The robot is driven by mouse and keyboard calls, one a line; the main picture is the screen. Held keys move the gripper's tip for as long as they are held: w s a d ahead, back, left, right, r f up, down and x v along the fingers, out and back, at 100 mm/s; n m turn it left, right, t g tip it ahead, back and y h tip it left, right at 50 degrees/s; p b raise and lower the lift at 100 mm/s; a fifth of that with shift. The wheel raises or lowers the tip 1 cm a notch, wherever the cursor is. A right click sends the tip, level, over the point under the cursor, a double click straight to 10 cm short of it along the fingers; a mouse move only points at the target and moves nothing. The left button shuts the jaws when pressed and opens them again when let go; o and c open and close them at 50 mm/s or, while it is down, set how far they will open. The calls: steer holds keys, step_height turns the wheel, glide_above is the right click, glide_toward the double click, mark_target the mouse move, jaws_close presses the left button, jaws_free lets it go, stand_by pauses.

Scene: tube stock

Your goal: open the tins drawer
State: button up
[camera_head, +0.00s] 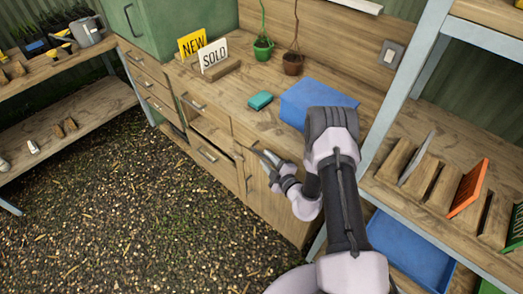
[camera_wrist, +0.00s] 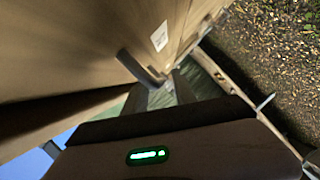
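My gripper (camera_head: 268,158) is in front of the right-hand part of the wooden bench, close to its front face. In the wrist view its two fingers (camera_wrist: 161,88) stand apart, with a dark bar handle (camera_wrist: 134,66) reaching to their tips. I cannot tell whether they touch it. The handle is on a wooden front (camera_wrist: 100,40) with a small white label (camera_wrist: 159,36), too small to read. In the head view several drawers with bar handles show, including one at the middle of the bench (camera_head: 209,156). No readable label shows which is the tins drawer.
A shelf rack (camera_head: 405,85) stands close on the right. The gravel floor (camera_head: 140,215) at left is clear.

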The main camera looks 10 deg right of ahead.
steer(key=shift+x, duration=0.85)
steer(key=shift+s, duration=0.1)
jaws_close()
stand_by(0.7)
